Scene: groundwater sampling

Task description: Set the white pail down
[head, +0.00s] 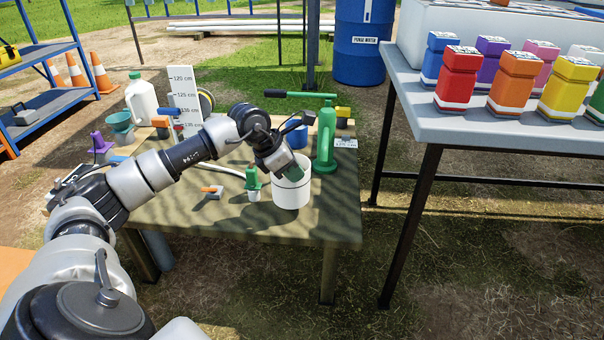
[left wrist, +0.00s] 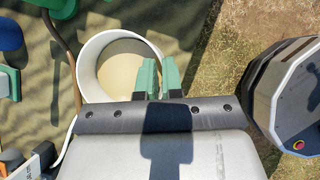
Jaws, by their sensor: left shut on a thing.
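The white pail (head: 291,192) is upright at the right front part of the work table (head: 237,226). My left gripper (head: 289,168) comes down on it from above and is shut on its rim. In the left wrist view, the green fingers (left wrist: 161,76) are close together at the right side of the pail's rim (left wrist: 87,72). The pail holds something tan, seen from above. I cannot tell whether its base touches the table or hangs just above it. My right gripper is not in view.
A green hand pump (head: 326,140) stands just behind the pail to the right. A small green-topped bottle (head: 253,184) and an orange-handled tool (head: 212,191) are to its left. The table's front right corner is clear. Another table (head: 480,125) with coloured bottles is at right.

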